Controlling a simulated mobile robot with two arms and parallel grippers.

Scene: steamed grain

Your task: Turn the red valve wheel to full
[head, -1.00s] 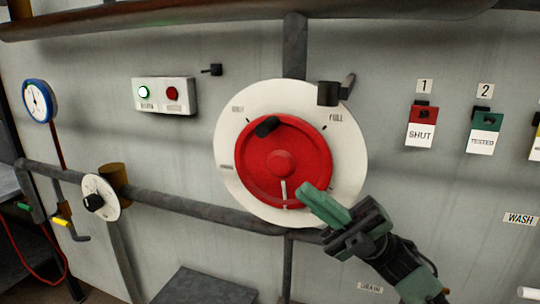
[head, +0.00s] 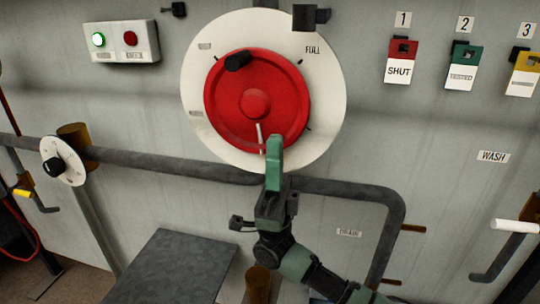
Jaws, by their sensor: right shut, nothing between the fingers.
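The red valve wheel (head: 222,105) sits on a round white dial plate (head: 328,115) on the grey wall. Its black knob (head: 238,61) is at the upper left of the rim. A white pointer mark (head: 260,137) on the wheel points down. The FULL label (head: 313,50) is at the plate's upper right; other labels on its left side are too blurred to read. My right gripper (head: 273,142) is shut and empty, its green fingers pointing up in front of the wheel's lower rim. I cannot tell whether it touches the wheel. My left gripper is out of view.
A light box (head: 125,42) with a lit green lamp is at the upper left. Numbered tags, including SHUT (head: 398,72), hang at the upper right. A grey pipe (head: 170,162) runs below the wheel. A small white dial (head: 74,172) is at the left.

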